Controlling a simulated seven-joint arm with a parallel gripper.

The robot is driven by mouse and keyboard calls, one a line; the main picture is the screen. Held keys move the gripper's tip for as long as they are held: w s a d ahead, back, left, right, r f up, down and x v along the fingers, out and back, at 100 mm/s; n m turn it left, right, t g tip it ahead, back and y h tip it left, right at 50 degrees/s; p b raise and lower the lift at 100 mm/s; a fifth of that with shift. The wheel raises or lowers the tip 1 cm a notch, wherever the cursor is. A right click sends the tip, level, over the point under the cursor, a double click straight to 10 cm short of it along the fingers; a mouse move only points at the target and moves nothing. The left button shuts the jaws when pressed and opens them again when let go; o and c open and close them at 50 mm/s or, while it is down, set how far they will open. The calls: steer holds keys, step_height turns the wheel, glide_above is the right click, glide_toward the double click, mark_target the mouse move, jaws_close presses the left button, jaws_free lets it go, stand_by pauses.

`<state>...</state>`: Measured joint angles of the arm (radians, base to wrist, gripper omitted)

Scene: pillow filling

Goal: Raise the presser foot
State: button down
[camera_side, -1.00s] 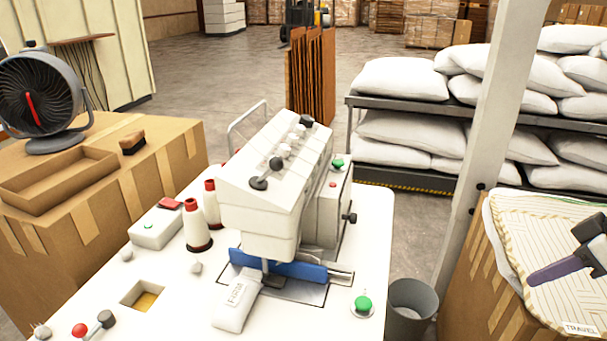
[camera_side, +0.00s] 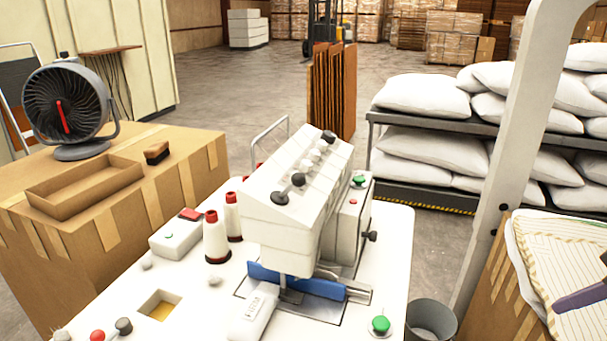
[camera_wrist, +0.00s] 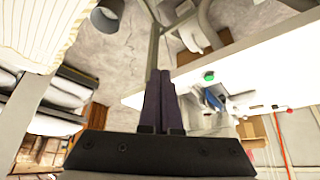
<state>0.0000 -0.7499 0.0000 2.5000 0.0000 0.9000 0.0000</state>
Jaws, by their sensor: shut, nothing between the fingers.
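The white sewing machine (camera_side: 295,205) stands on a white table in the side view, with a blue guard (camera_side: 320,288) low at its front. The small dark presser foot (camera_side: 291,295) is below the head, beside the guard; its exact height over the plate cannot be told. A black-knobbed lever (camera_side: 287,196) sits on the head. My gripper (camera_wrist: 160,75) is shut and empty in the wrist view. In the side view only a dark purple finger shows at the right edge, over the striped pillow (camera_side: 550,260), well apart from the machine. The blue guard also shows in the wrist view (camera_wrist: 212,98).
A grey bin (camera_side: 430,320) and a white post (camera_side: 515,150) stand between my gripper and the machine in the side view. Red-topped thread cones (camera_side: 216,240), a control box (camera_side: 181,232) and a green button (camera_side: 380,325) are on the table. Pillow shelves (camera_side: 420,130) stand behind.

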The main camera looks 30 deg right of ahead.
steer(key=c, duration=1.2)
jaws_free()
steer(key=o, duration=0.5)
steer(key=a+m, duration=0.1)
steer(key=a+m+y, duration=0.1)
steer(key=a+r+m+y, duration=0.1)
steer(key=shift+w+a, duration=0.3)
steer(key=shift+a, duration=0.05)
steer(key=shift+o, duration=0.3)
steer(key=w+a+r+m+y, duration=0.2)
steer(key=a+r+m+y, duration=0.1)
steer(key=a, duration=0.5)
steer(key=shift+w+r+m+y, duration=0.4)
steer(key=shift+m+y, duration=0.5)
steer(key=shift+m, duration=0.2)
steer(key=w+a+r+m+t+y, duration=0.3)
steer(key=w+a+r+m+y, duration=0.15)
steer(key=w+m, duration=0.4)
steer(key=w+a+r+m+t+y, duration=0.3)
steer(key=w+r+m, duration=0.3)
steer(key=w+m, duration=0.25)
steer(key=m+t+h, duration=0.1)
steer(key=m+h, duration=0.1)
steer(key=m, duration=0.3)
glide_toward(292, 178)
steer(key=x, duration=1.2)
steer(key=shift+w+d+f, duration=0.15)
steer(key=shift+w+d, duration=0.05)
steer(key=shift+w, duration=0.2)
